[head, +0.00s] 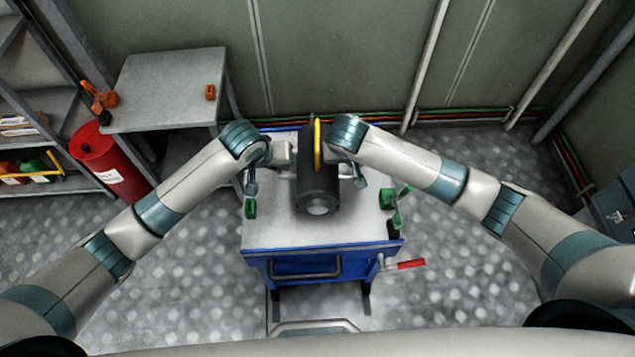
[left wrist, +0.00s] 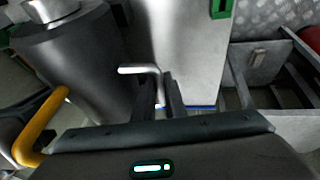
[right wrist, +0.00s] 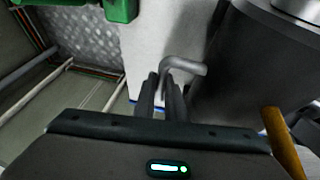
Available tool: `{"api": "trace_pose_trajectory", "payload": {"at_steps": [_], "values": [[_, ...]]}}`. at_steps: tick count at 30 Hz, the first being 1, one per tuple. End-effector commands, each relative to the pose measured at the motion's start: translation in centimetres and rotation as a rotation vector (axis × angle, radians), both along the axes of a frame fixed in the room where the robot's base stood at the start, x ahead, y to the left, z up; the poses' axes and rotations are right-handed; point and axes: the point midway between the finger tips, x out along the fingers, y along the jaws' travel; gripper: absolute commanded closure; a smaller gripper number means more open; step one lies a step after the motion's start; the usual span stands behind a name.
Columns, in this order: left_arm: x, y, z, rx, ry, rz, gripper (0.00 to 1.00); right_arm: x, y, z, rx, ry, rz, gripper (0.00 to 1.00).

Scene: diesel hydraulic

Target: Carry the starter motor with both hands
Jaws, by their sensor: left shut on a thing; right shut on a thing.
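The starter motor (head: 318,182) is a dark grey cylinder with a light metal end and a yellow loop (head: 317,145) on it. It is over the grey top of a blue cart (head: 270,228); I cannot tell if it touches. My left gripper (head: 280,170) is on its left side, shut on a bent light-grey handle (left wrist: 140,70). My right gripper (head: 350,172) is on its right side, shut on a similar bent handle (right wrist: 188,68). Both pairs of fingertips are partly hidden in the head view. The motor's body (left wrist: 90,65) is close beside the left fingers.
Green blocks stand on the cart's left (head: 250,208) and right (head: 388,199) edges. A red-gripped lever (head: 410,264) sticks out at the cart's right. A grey side table (head: 165,85), a red drum (head: 108,165) and shelves are at left. The floor at right is clear.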

Motion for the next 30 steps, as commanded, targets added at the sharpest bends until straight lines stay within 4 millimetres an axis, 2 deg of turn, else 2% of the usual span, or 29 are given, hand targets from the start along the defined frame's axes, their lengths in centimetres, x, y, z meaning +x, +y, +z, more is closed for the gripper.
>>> {"api": "trace_pose_trajectory", "payload": {"at_steps": [8, 9, 11, 23, 30], "values": [[0.4, 0.1, -0.5, -0.001, -0.011, 0.003, 1.0, 0.4, -0.2, -0.6, -0.002, -0.01, -0.004, 1.0], [0.1, 0.3, -1.1, 0.005, 0.0, 0.004, 0.85, 0.0, -0.3, -1.0, -0.006, 0.0, -0.005, 0.84], [0.1, 0.3, -1.0, 0.005, 0.0, 0.004, 0.71, 0.0, -0.3, -1.0, -0.005, 0.0, -0.004, 0.71], [-0.1, 0.1, -0.7, 0.001, 0.0, 0.001, 0.71, 0.0, -0.1, -1.0, -0.001, 0.0, 0.0, 0.71], [-0.9, 0.5, 1.1, 0.0, -0.001, -0.001, 0.71, 0.0, 0.0, -1.0, -0.001, 0.0, 0.0, 0.71]]}}
